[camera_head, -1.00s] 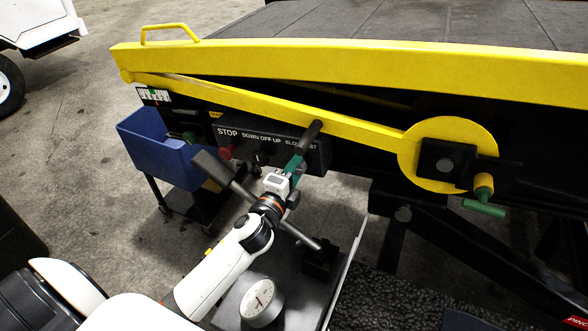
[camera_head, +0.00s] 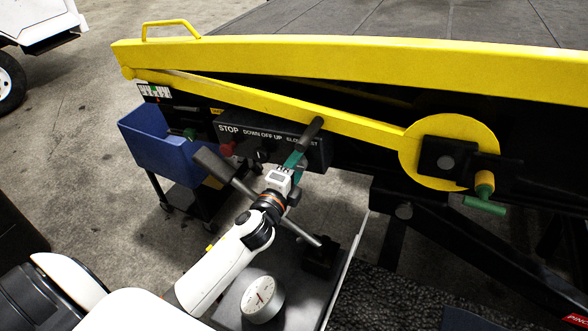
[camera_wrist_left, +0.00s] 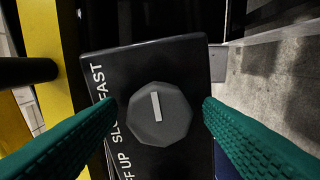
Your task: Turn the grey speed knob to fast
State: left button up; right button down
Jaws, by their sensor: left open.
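The grey speed knob (camera_wrist_left: 160,125) is a many-sided dial in the left wrist view. Its white mark points toward the top of that picture, leaning slightly left. The SLOW and FAST lettering (camera_wrist_left: 98,85) runs up the panel on its left, FAST uppermost. My left gripper (camera_wrist_left: 159,106) is open, one green finger on each side of the knob, with visible gaps. In the head view my left gripper (camera_head: 294,162) is in front of the right end of the black control panel (camera_head: 270,128) and hides the knob. My right gripper is not in view.
A red stop button (camera_head: 227,149) is on the panel's left. A yellow bar (camera_head: 300,113) runs just above the panel. A blue bin (camera_head: 160,150) stands at left. A round gauge (camera_head: 262,299) is below my left arm. A green-handled lever (camera_head: 484,205) is at right.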

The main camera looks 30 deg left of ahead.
pick_arm(q)
jog(key=s+b, duration=0.3)
jog(key=s, duration=0.9)
jog(key=shift+d+b, duration=0.35)
